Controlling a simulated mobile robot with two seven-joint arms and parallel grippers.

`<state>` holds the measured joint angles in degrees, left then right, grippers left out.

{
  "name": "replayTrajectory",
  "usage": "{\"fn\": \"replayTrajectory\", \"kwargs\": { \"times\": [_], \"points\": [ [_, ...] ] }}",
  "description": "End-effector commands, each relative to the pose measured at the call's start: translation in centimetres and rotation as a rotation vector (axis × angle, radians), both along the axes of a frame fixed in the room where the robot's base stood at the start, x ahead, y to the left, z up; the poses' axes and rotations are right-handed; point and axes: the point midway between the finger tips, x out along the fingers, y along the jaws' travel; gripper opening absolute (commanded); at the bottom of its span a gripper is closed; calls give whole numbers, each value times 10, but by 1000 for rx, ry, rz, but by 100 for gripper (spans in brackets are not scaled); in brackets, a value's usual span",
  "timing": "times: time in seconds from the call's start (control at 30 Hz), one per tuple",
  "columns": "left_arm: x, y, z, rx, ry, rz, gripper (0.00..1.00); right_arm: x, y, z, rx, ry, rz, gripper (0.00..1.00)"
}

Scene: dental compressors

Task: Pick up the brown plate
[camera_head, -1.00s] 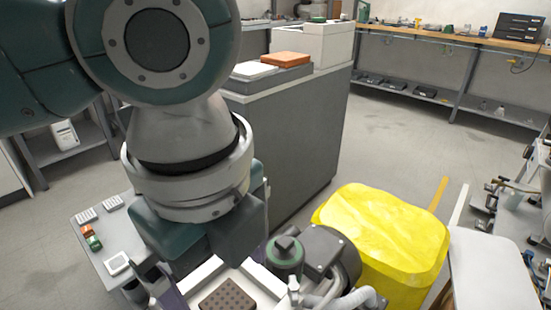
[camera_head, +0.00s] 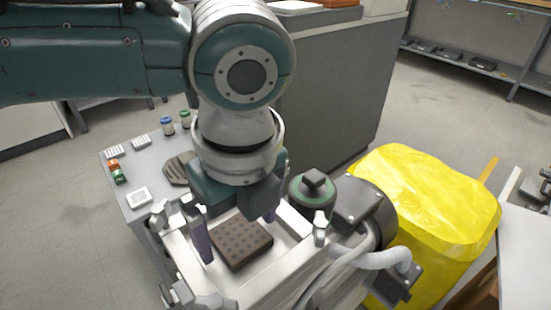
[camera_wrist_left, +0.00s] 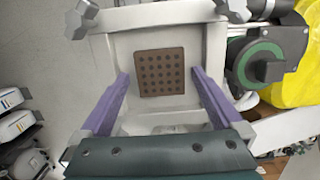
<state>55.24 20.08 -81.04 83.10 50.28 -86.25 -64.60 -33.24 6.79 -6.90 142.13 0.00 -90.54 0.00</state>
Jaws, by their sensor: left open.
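The brown plate (camera_head: 243,250) is a square block with a grid of dark holes on top. It lies flat in a white tray-like frame (camera_head: 285,235) of the machine. In the left wrist view the plate (camera_wrist_left: 148,60) sits in the middle, beyond and between the purple fingers. My left gripper (camera_head: 237,236) points down over the tray. It is open and empty, its fingers (camera_wrist_left: 160,76) spread wider than the plate to either side. I cannot tell the exact height of the fingertips above the plate. My right gripper is not in view.
A green-capped motor unit (camera_head: 312,188) and a white hose (camera_head: 385,258) stand right of the tray. A yellow wrapped bulk (camera_head: 430,205) is further right. A grey side table (camera_head: 150,175) at left holds small blocks, bottles and a dark ribbed disc (camera_head: 180,170).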

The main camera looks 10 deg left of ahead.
Motion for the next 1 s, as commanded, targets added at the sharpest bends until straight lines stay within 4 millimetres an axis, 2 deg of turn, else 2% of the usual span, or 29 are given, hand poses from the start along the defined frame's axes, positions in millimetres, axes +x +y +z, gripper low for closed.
{"fn": "replayTrajectory", "kwargs": {
  "times": [0.07, 0.3, 1.0],
  "points": [
    [0, 0, -6, -1, -1, -1, 100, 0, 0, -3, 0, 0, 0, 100],
    [1, 0, -5, -1, -1, -1, 98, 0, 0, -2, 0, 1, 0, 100],
    [1, 0, -5, -1, -2, 0, 19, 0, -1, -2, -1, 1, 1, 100]
  ]
}}
